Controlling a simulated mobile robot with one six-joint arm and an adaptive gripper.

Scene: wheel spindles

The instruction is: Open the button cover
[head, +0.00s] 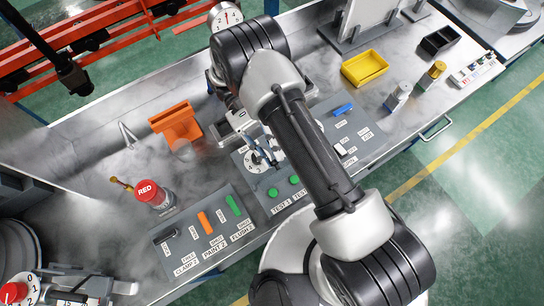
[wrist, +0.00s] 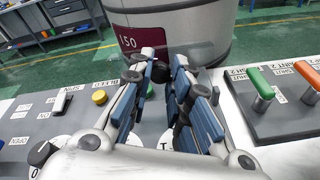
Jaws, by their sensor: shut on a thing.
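My gripper (wrist: 164,66) fills the middle of the wrist view, its two blue-padded fingers drawn close together around a small dark part (wrist: 160,73). I cannot tell what this part is; the fingers hide most of it. No button cover can be clearly made out. In the head view my arm hides much of the grey control panel (head: 256,178), and the gripper is low over it beside a white dial (head: 255,161). Two green buttons (head: 273,192) show in front, labelled TEST. In the wrist view a yellow button (wrist: 99,97) and a white switch (wrist: 62,103) stand left of the gripper.
A second panel with orange (head: 205,222) and green (head: 233,205) handles lies left of the arm. A red-topped cylinder (head: 147,190), an orange fixture (head: 176,123) and a yellow bin (head: 365,68) stand on the metal bench.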

